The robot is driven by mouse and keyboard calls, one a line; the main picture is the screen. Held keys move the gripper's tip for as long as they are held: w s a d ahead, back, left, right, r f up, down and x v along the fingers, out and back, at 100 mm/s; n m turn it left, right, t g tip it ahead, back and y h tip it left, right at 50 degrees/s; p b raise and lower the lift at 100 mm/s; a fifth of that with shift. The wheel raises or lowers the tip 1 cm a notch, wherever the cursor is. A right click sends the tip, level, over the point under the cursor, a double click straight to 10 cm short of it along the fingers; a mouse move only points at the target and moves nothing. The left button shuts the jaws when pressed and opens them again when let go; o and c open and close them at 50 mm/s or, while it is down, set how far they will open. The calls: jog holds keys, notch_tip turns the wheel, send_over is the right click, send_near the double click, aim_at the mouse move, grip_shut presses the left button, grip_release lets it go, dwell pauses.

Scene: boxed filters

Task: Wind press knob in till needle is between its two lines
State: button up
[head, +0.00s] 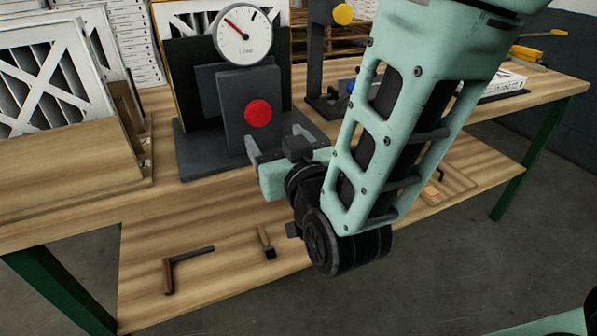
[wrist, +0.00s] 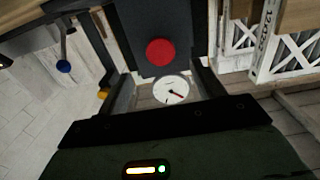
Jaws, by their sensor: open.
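The press (head: 235,110) is a dark block on a dark base, with a round red knob (head: 258,113) on its front. A white dial gauge (head: 242,36) sits on top. Its red needle points to the upper left, and a dark mark shows at the dial's upper right; two separate lines cannot be made out. My gripper (head: 277,143) is open and empty, in front of and just below the knob, apart from it. In the wrist view the knob (wrist: 160,52) shows ahead, between the directions of the two fingers, with the dial (wrist: 171,90) beyond.
White-framed filters (head: 45,75) stand in a wooden holder at the left. A dark stand with a yellow knob (head: 343,14) is behind my arm at the right.

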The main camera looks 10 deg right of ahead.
jog(key=p+v, duration=0.8)
jog(key=p, duration=0.7)
jog(key=shift+s, duration=0.25)
